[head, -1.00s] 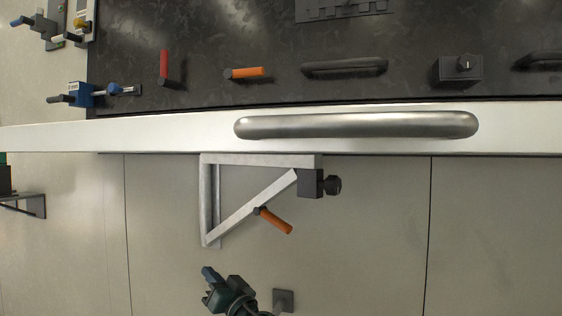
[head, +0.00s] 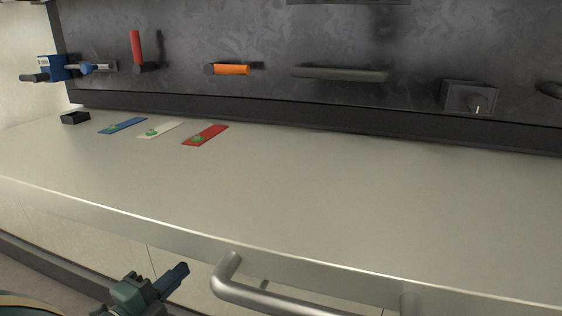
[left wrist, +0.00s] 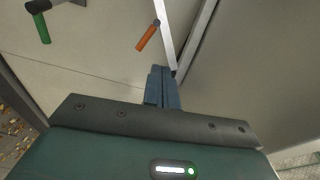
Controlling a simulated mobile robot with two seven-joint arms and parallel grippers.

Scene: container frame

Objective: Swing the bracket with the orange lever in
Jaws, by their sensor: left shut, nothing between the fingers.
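The bracket (left wrist: 166,38) shows in the left wrist view as pale metal bars at the top. Its orange lever (left wrist: 147,36) hangs at an angle left of the bar. In the head view the bracket is out of sight. My left gripper (head: 178,277) is at the bottom left of the head view, in front of and below the worktop's front edge. In the left wrist view its blue fingers (left wrist: 162,84) are together and empty, with the tips close to the lower end of the bracket bars. I cannot tell whether they touch. My right gripper is not in view.
The worktop (head: 330,190) carries blue (head: 123,126), white (head: 161,130) and red (head: 205,135) strips. A metal bar handle (head: 290,297) juts from its front. Another orange handle (head: 231,69) is on the dark back panel. A green lever (left wrist: 41,26) hangs left in the wrist view.

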